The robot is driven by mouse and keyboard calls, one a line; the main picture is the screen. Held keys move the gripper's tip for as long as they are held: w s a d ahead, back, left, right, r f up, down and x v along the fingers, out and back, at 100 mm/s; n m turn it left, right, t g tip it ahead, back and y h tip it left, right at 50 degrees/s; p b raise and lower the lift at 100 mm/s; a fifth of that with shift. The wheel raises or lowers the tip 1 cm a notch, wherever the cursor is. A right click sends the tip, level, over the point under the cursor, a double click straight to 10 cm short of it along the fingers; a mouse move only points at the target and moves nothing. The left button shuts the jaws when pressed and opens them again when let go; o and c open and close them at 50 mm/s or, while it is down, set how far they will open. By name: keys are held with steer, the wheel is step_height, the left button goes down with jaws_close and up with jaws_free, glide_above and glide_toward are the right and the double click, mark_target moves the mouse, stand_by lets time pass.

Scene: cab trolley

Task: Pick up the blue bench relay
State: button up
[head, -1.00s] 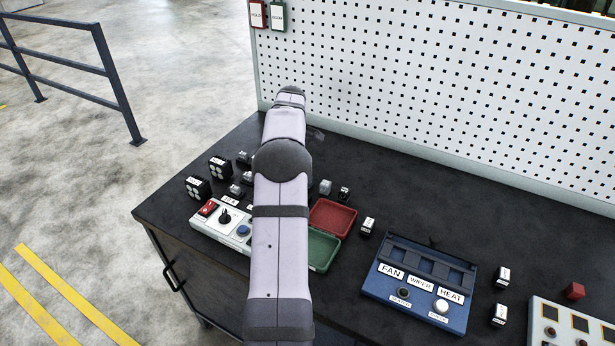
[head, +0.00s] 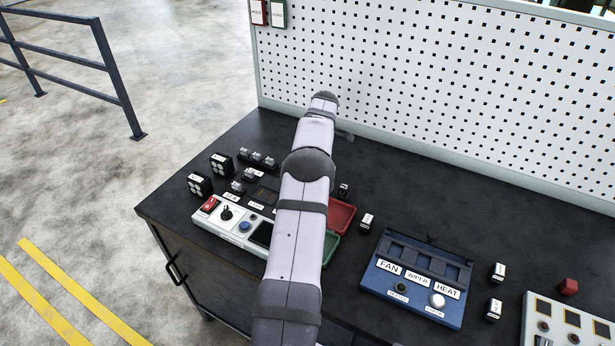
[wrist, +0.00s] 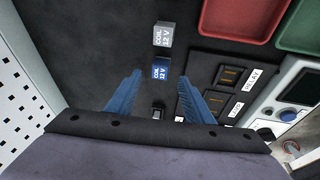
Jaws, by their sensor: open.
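The blue bench relay (wrist: 160,72) is a small block marked COIL 12 V, standing on the dark bench top in the wrist view. My gripper (wrist: 160,77) is open, its two blue fingers pointing towards the relay, one to each side of it in the picture. The fingers show no contact with it, and their height above the bench is hard to tell. A grey relay (wrist: 163,35), also marked COIL 12 V, stands just beyond the blue one. In the head view my arm hides both relays.
Sockets (wrist: 229,77), one labelled RELAY, lie right of the blue relay. A red tray (wrist: 232,15) and a green tray (wrist: 298,25) are beyond them. A small dark part (wrist: 158,112) sits between the fingers, nearer the palm. A white pegboard (head: 430,90) bounds the bench's back.

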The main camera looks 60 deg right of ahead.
steer(key=shift+p+x, duration=1.2)
steer(key=shift+x, duration=1.2)
steer(key=shift+s, duration=0.1)
steer(key=c, duration=1.2)
